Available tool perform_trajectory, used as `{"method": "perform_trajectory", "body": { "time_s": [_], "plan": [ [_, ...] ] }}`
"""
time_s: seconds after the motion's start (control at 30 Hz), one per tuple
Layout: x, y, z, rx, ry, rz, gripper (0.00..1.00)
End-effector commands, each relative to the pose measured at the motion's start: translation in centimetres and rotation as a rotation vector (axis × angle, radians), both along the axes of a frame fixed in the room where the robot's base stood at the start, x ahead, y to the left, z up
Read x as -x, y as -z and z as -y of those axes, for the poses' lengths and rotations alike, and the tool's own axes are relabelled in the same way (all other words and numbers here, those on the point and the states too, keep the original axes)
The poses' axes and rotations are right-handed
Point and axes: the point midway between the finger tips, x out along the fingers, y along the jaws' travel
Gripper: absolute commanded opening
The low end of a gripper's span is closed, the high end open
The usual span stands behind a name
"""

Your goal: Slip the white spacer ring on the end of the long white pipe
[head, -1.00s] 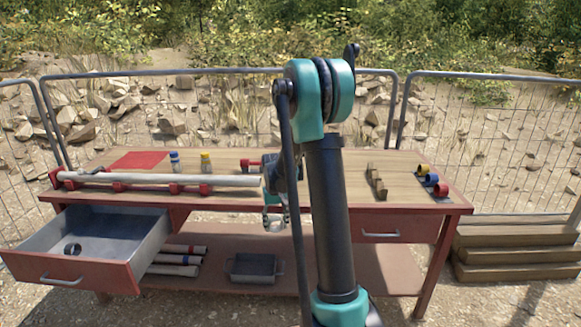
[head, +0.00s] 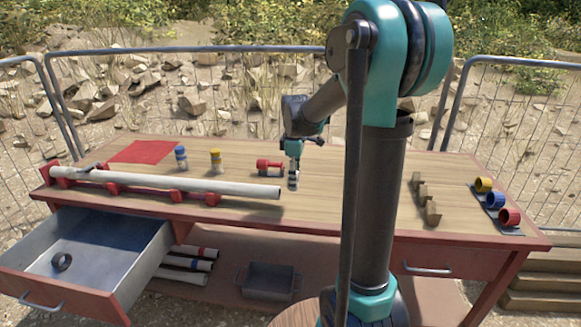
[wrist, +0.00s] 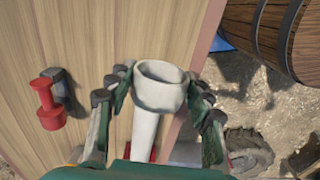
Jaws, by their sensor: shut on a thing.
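The long white pipe (head: 200,184) lies across red supports along the table's front left, its right end free. My gripper (head: 293,180) is at that right end in the head view, pointing down. In the wrist view my gripper (wrist: 160,80) has its fingers on both sides of the white spacer ring (wrist: 160,92), shut on it. The ring's open mouth faces the top of the picture. The pipe (wrist: 144,132) runs down the picture from behind the ring. Ring and pipe end overlap in this view; I cannot tell whether the ring is around the pipe.
A red spool-like piece (head: 270,168) lies just behind the pipe's end. Blue-capped (head: 181,158) and yellow-capped (head: 216,160) bottles stand behind the pipe. The open drawer (head: 110,268) holds a dark ring (head: 62,262).

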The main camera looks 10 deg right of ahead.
Motion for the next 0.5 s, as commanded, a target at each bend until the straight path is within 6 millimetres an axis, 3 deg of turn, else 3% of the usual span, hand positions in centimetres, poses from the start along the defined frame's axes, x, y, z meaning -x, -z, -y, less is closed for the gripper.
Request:
{"method": "perform_trajectory", "body": {
  "time_s": [0.17,0.5],
  "plan": [
    [0.2,-0.1,-0.1,0.0,-0.039,0.0,0.32],
    [0.0,2.5,-0.5,0.0,-0.037,0.0,0.32]
  ]
}}
